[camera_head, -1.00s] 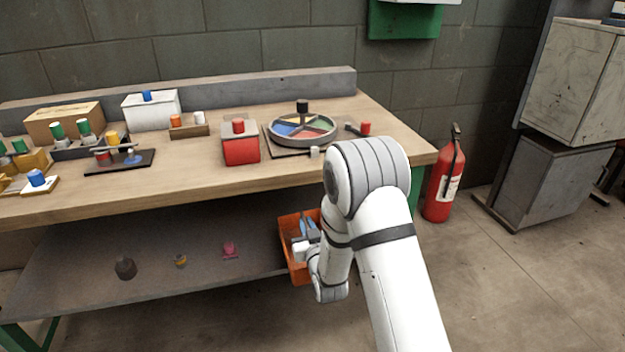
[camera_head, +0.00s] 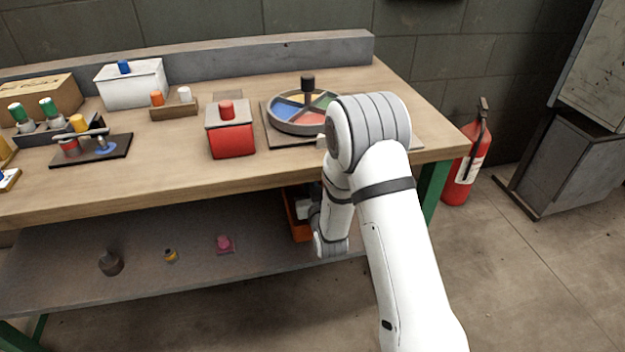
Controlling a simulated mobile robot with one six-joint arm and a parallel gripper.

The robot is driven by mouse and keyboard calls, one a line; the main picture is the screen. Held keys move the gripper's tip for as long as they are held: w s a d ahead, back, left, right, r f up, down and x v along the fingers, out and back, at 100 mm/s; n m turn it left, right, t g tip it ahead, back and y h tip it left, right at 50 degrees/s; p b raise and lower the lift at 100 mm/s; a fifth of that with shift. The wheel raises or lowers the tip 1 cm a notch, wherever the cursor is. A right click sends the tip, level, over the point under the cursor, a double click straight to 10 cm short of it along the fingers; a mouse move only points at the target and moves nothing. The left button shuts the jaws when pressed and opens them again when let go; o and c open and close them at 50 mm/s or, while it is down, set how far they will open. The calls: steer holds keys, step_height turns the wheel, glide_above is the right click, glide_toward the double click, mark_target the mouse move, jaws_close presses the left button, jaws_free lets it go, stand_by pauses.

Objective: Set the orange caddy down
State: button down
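The orange caddy (camera_head: 298,230) is at the right end of the lower shelf (camera_head: 140,285), under the tabletop. Only its left part shows; my arm covers the rest. My gripper (camera_head: 304,208) is at the caddy, mostly hidden behind my wrist and in the shadow under the bench. I cannot see its fingertips or whether they grip the caddy. I cannot tell whether the caddy rests on the shelf or hangs just above it.
On the shelf stand a dark weight (camera_head: 110,262), a small yellow-topped piece (camera_head: 171,255) and a pink piece (camera_head: 225,243). The tabletop (camera_head: 190,180) holds a red box (camera_head: 231,135) and a coloured wheel (camera_head: 300,112). A green leg (camera_head: 432,190) and a fire extinguisher (camera_head: 466,160) are right.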

steer(key=shift+w+d+f+b, duration=0.15)
steer(key=shift+f+b, duration=0.6)
steer(key=shift+f, duration=1.7)
steer(key=shift+f+b, duration=0.55)
steer(key=shift+b, duration=0.1)
steer(key=c, duration=1.4)
jaws_free()
steer(key=shift+s+d, duration=0.1)
steer(key=shift+s, duration=0.15)
